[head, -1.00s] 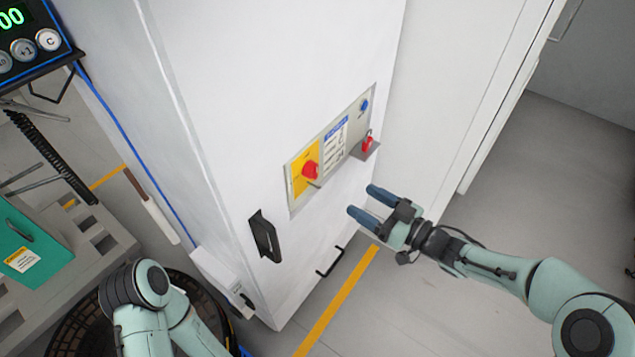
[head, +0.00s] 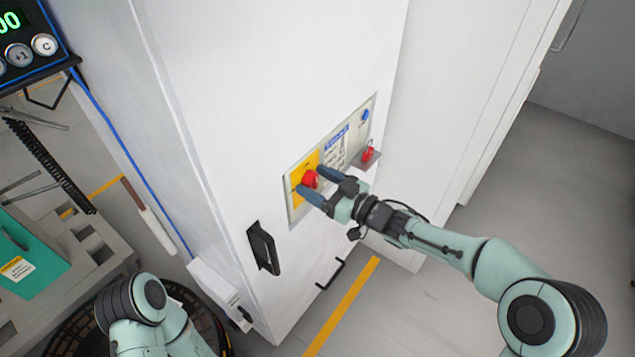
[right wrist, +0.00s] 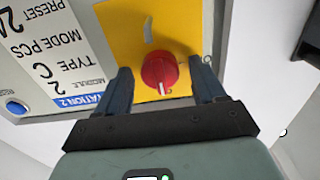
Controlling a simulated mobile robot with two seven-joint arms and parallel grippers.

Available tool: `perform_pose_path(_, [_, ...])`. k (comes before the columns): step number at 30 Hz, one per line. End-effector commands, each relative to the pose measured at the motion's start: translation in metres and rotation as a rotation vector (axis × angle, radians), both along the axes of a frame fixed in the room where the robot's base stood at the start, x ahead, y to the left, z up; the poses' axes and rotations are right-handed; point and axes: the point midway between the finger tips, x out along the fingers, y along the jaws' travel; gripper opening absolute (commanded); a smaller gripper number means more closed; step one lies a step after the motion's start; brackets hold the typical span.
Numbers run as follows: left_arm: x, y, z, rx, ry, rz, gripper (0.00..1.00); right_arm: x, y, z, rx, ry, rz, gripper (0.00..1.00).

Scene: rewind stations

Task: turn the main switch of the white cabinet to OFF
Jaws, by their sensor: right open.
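The white cabinet (head: 270,90) stands in the middle of the head view with a grey control panel on its face. Its main switch is a red round knob (head: 309,179) on a yellow plate (head: 297,176). In the right wrist view the knob (right wrist: 160,70) shows a white mark at its lower edge; its position words are not readable. My right gripper (head: 312,183) is open, with one finger on each side of the knob. I cannot tell whether the fingers touch it. My left arm shows at the lower left; its gripper is out of view.
A red padlock (head: 368,151) sits on a small ledge right of the panel. A blue button (head: 365,115) is at the panel's upper right. A black door handle (head: 263,248) juts out below left. A teal box (head: 30,250) stands on a grey pallet at the left.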

Motion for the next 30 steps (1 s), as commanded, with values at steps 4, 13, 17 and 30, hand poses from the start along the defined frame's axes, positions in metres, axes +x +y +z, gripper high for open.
perform_pose_path(4, [0.001,0.000,0.000,0.000,-0.001,0.000,0.43,0.001,0.002,0.000,0.000,0.000,0.000,0.69])
perform_pose_path(13, [0.000,0.000,0.000,0.000,-0.001,0.000,0.43,0.001,0.001,0.000,0.000,0.000,0.000,0.17])
perform_pose_path(17, [0.001,0.000,0.000,0.000,-0.001,0.000,0.43,0.001,0.001,0.000,-0.001,-0.001,0.000,0.13])
perform_pose_path(30, [0.015,0.007,-0.015,0.019,-0.042,0.017,0.43,0.000,0.002,-0.002,-0.087,-0.121,0.002,0.13])
